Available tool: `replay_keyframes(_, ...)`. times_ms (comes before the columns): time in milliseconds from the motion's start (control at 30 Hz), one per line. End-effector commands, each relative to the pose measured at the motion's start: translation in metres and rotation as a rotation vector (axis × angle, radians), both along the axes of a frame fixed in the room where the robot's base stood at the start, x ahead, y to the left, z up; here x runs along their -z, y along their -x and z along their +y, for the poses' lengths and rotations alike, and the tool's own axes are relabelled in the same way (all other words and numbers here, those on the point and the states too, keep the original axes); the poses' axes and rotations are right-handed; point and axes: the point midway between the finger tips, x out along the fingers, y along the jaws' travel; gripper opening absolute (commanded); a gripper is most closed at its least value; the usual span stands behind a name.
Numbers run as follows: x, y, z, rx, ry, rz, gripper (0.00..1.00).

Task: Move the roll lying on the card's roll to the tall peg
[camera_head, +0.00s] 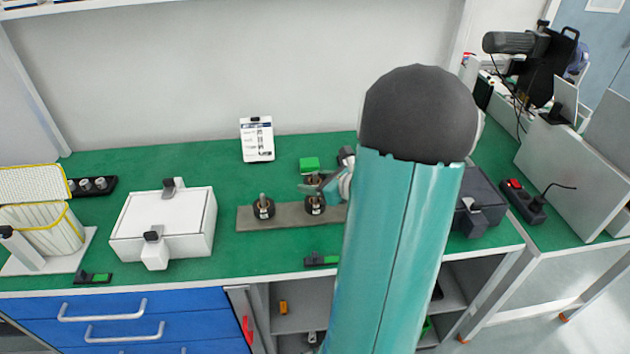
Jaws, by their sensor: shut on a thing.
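A grey-brown board (286,222) lies on the green bench. One dark roll (263,209) sits around a peg at its left part. Another dark roll (315,207) sits on the board to the right of it. My gripper (317,187) comes in from the right, just above that second roll. It is shut on a small dark roll (313,180); whether this roll touches the one below I cannot tell. My arm hides the board's right end and whatever stands there. A white card (257,140) with printed lines stands upright behind the board.
A green block (309,164) lies just behind my gripper. A white box (163,225) with dark latches stands left of the board. A dark box (478,205) stands right of my arm. Green bench shows free behind the board.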

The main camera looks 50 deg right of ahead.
Motion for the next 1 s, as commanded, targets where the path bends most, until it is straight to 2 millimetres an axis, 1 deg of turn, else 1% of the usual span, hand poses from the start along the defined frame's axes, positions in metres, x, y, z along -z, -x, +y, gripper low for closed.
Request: replay_keyframes(1000, 0.014, 0.0, 0.0, 0.001, -0.001, 0.0, 0.29)
